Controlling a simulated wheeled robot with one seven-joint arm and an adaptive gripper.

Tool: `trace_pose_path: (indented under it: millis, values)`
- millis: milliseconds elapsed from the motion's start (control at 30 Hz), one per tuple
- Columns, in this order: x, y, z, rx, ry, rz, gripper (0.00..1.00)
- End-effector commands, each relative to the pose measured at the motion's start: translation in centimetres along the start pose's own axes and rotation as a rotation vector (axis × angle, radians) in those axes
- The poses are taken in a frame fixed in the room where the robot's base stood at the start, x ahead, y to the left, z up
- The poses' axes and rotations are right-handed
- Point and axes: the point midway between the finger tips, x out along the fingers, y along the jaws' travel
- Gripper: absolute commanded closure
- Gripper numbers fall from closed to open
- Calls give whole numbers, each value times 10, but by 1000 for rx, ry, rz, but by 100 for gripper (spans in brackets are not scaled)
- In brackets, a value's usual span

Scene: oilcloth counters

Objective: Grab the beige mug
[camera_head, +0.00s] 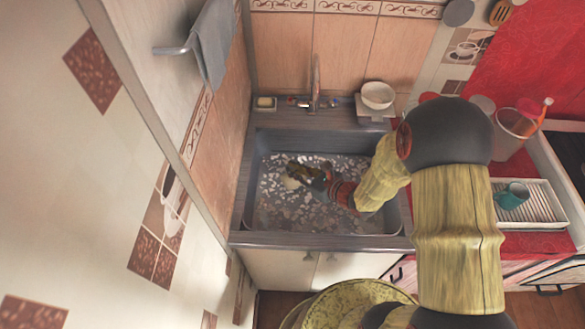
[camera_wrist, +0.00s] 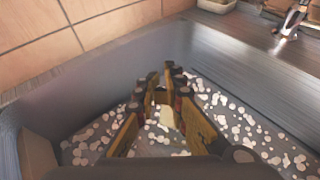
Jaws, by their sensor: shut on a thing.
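My gripper (camera_head: 303,176) is down inside the sink, reached in from the right. A small beige thing, which looks like the beige mug (camera_head: 291,183), shows at its fingertips in the head view. In the wrist view, a pale beige piece of the mug (camera_wrist: 166,117) lies between the two fingers of my gripper (camera_wrist: 167,88). The fingers are shut on it. Most of the mug is hidden by the fingers, so its handle and tilt cannot be told.
The grey sink (camera_head: 250,205) has walls on all sides and a white-speckled floor. A faucet (camera_head: 315,85) stands behind it, with a white bowl (camera_head: 377,95) to the right. A teal mug (camera_head: 511,196) is on a white rack (camera_head: 540,212) at the right. A wall closes the left.

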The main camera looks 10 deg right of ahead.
Motion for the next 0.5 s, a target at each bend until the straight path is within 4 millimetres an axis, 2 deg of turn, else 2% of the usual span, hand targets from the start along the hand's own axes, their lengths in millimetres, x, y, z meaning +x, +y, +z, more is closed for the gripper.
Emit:
trace_pose_path:
  millis: [467,500]
  values:
    - [-2,1,0,0,0,0,100]
    - [-2,1,0,0,0,0,89]
